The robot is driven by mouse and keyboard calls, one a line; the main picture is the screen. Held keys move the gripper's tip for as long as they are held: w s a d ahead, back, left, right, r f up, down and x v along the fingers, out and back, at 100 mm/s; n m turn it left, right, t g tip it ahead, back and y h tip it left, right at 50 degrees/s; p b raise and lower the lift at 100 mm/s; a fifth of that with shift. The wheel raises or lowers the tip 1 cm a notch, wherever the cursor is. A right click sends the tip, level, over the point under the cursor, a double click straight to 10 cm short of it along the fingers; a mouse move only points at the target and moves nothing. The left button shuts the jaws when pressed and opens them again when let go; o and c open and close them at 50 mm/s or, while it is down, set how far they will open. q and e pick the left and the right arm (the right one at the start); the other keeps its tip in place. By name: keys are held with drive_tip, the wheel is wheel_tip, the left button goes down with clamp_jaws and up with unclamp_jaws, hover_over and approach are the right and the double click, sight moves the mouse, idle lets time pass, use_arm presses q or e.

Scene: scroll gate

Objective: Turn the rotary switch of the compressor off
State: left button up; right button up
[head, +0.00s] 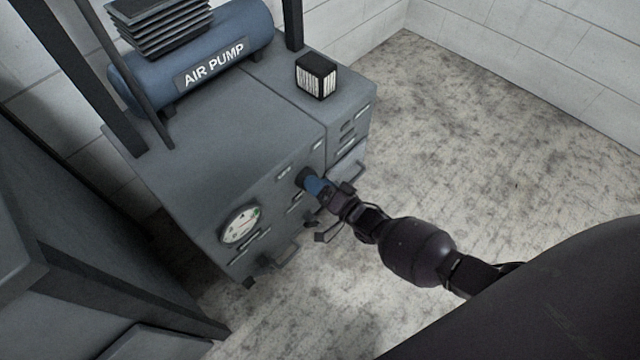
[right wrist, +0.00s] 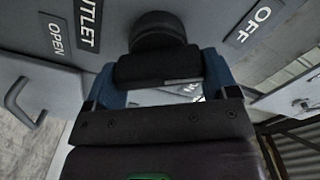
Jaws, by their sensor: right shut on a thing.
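The compressor (head: 175,190) is a grey cabinet with a blue tank marked AIR PUMP (head: 215,62) on top. Its rotary switch (head: 303,176) is a small black knob on the front panel, partly hidden by my right gripper (head: 317,187). In the right wrist view the black switch (right wrist: 158,66) sits between the blue fingers of my right gripper (right wrist: 165,76), which is shut on it. An OFF label (right wrist: 255,25) is to the right of the knob, with OUTLET (right wrist: 88,20) and OPEN (right wrist: 57,40) labels to the left. My left gripper is not in view.
A round gauge (head: 240,225) and a handle (head: 280,257) are on the front panel. A small black box (head: 316,76) with white sides stands on top. Grey cabinets (head: 90,250) are at the left. The concrete floor (head: 470,150) at the right is clear.

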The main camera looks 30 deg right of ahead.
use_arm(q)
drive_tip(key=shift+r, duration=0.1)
use_arm(e)
drive_tip(key=shift+s, duration=0.1)
idle(0.4)
drive_tip(key=o, duration=0.8)
use_arm(q)
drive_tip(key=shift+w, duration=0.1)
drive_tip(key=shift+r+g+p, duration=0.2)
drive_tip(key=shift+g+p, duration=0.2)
drive_tip(key=shift+p, duration=0.6)
use_arm(e)
drive_tip(key=shift+v, duration=5.4)
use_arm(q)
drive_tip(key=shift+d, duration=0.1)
